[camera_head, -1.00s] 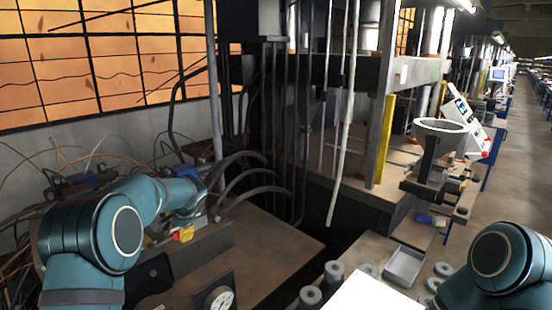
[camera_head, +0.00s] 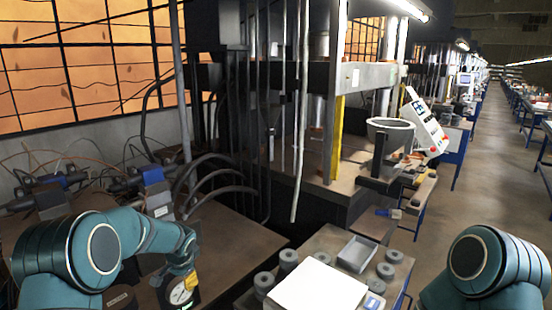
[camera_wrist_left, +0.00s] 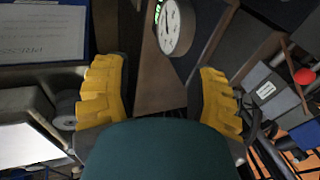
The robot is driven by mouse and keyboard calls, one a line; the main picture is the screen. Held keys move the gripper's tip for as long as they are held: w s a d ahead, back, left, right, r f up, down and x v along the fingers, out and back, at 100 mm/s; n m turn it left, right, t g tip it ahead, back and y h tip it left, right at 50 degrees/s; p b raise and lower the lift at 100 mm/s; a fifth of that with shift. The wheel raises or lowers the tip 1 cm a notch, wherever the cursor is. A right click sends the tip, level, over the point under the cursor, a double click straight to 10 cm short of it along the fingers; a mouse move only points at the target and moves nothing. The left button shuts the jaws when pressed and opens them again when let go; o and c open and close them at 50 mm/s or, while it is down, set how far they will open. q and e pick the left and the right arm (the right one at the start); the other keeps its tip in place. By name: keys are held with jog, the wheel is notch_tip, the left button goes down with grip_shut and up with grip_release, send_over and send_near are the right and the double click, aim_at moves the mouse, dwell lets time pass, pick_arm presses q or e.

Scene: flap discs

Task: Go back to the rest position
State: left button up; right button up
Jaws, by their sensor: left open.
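My left gripper (camera_wrist_left: 160,98) is open, its two yellow ridged fingers apart with nothing between them in the left wrist view. In the head view, a yellow part of it (camera_head: 191,281) shows at the end of my teal left arm, beside a round dial gauge (camera_head: 180,292). The gauge also shows beyond the fingers in the wrist view (camera_wrist_left: 175,28). My right arm is at the lower right of the head view, but its gripper is out of frame. Several grey discs (camera_head: 289,259) stand on a small table.
Behind stand a press frame with a yellow strip (camera_head: 337,138) and a white bowl (camera_head: 390,131). An aisle runs along the right.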

pick_arm(q)
jog(key=s+d+f+n+g+h+b, duration=0.1)
jog(key=s+d+f+n+h+b, duration=0.15)
jog(key=s+d+f, duration=0.7)
jog(key=s+d+f+n+g+h+b, duration=0.15)
jog(key=s+d+f+n+h, duration=0.35)
jog(key=s+f, duration=0.75)
jog(key=s+d+n+y+b, duration=0.1)
jog(key=s+d+n+b, duration=0.1)
jog(key=s, duration=0.8)
jog(key=shift+s+d+f+t, duration=0.2)
jog(key=shift+d+f+t, duration=0.2)
jog(key=shift+d, duration=0.15)
jog(key=shift+y, duration=0.25)
jog(key=shift+c, duration=1)
